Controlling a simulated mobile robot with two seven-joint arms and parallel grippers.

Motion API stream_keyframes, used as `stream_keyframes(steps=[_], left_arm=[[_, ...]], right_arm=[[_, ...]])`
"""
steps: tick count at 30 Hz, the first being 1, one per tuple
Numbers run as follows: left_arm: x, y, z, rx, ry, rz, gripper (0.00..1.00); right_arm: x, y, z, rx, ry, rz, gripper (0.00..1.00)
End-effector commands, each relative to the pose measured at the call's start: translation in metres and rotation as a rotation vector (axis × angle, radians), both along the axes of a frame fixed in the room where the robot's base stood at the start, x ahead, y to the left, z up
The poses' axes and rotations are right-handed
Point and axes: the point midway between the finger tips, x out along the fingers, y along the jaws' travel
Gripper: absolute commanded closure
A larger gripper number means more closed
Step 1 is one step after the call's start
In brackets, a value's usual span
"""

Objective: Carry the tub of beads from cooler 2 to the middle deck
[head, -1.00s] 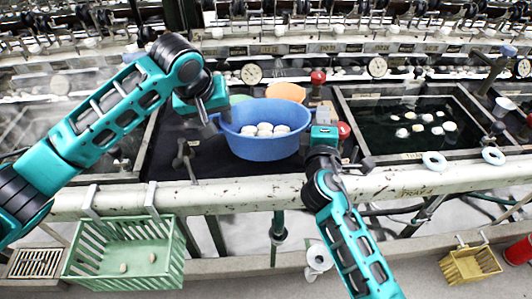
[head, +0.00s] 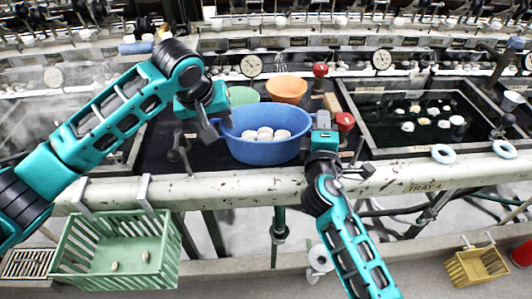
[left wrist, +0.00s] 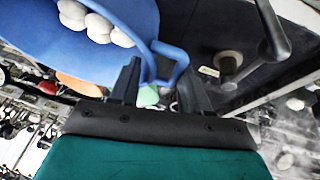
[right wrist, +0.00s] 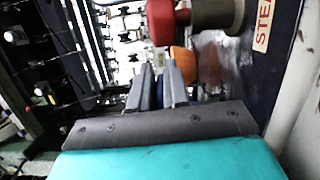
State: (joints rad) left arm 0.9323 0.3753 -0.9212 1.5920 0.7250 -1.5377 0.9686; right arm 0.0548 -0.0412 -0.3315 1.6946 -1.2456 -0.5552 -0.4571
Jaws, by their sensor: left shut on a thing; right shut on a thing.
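The blue tub (head: 262,152), holding several white rounded pieces (head: 266,134), is at the centre of the head view, over a dark deck (head: 160,151) behind the pale rail. It looks level; I cannot tell whether it rests or hangs just above the deck. My left gripper (head: 213,128) is shut on the tub's left handle; the handle loop (left wrist: 168,62) shows between the fingers in the left wrist view. My right gripper (head: 321,142) is shut at the tub's right side; that grip is mostly hidden. In the right wrist view its fingers (right wrist: 163,85) are close together.
A green bowl (head: 243,95) and an orange bowl (head: 286,90) stand behind the tub. Red knobs (head: 345,120) are close to my right gripper. A dark water basin (head: 405,125) lies right. The pale rail (head: 240,187) runs in front, with a green basket (head: 118,276) hanging below.

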Motion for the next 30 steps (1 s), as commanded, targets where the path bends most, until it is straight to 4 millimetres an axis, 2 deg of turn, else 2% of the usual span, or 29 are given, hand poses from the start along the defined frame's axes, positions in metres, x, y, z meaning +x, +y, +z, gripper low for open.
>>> stream_keyframes(steps=[2, 3, 10, 20, 30], left_arm=[[0.002, 0.005, -0.008, 0.007, -0.002, 0.013, 0.89], [0.002, 0.005, -0.005, 0.007, -0.002, 0.013, 0.50], [0.001, 0.002, -0.004, 0.003, -0.001, 0.006, 0.28], [-0.001, 0.001, 0.000, 0.001, -0.002, 0.002, 0.28], [-0.020, 0.008, 0.045, 0.000, -0.005, 0.002, 0.28]], right_arm=[[-0.002, 0.003, -0.010, 0.014, 0.006, -0.004, 1.00], [-0.002, 0.003, -0.007, 0.014, 0.006, -0.004, 0.82], [-0.002, 0.005, -0.006, 0.014, 0.006, 0.000, 0.60], [-0.002, 0.006, -0.006, 0.014, 0.006, 0.003, 0.59], [-0.002, 0.006, -0.006, 0.014, 0.006, 0.004, 0.59]])
